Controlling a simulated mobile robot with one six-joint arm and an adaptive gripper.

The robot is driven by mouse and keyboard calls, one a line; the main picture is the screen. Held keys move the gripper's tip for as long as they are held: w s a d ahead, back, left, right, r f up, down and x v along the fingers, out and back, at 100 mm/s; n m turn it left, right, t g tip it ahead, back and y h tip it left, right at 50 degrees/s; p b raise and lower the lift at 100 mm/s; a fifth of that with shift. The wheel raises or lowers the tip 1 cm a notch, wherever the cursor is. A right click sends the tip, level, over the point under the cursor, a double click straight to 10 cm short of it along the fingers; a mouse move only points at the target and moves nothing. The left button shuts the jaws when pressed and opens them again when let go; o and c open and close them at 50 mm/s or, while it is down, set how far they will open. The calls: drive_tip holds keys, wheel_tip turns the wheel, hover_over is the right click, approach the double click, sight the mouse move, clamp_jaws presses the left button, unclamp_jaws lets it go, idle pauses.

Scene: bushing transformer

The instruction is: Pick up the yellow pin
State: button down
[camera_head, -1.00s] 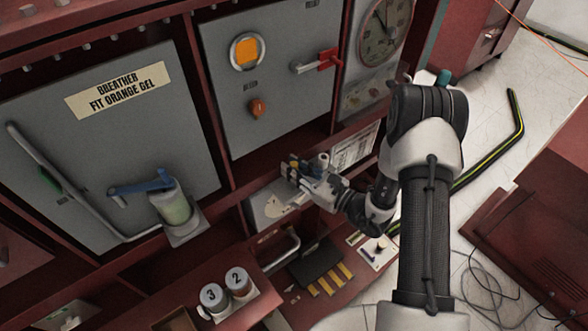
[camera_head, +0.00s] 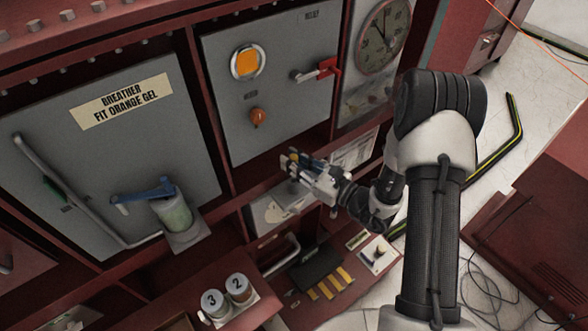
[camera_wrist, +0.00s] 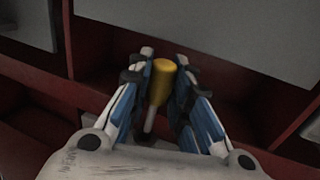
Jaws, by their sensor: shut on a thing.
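The yellow pin (camera_wrist: 161,82) is between the two fingers of my gripper (camera_wrist: 162,88) in the wrist view. Its thick yellow head points up and away, and its thin grey shaft (camera_wrist: 150,120) runs back toward my palm. My gripper is shut on the pin. In the head view my gripper (camera_head: 300,165) is in front of the dark red frame, below the grey panel with the orange window. The pin is small and partly hidden by the fingers there.
A grey panel (camera_head: 290,85) with an orange knob and a red-handled lever is just above my gripper. A green jar (camera_head: 173,214) stands at the left. Canisters marked 2 and 3 (camera_head: 226,295) stand below. A round gauge (camera_head: 382,38) is at the upper right.

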wheel_tip(320, 180, up, 14)
drive_tip(key=p, duration=0.2)
drive_tip(key=shift+r+p, duration=0.2)
drive_tip(key=shift+p, duration=0.2)
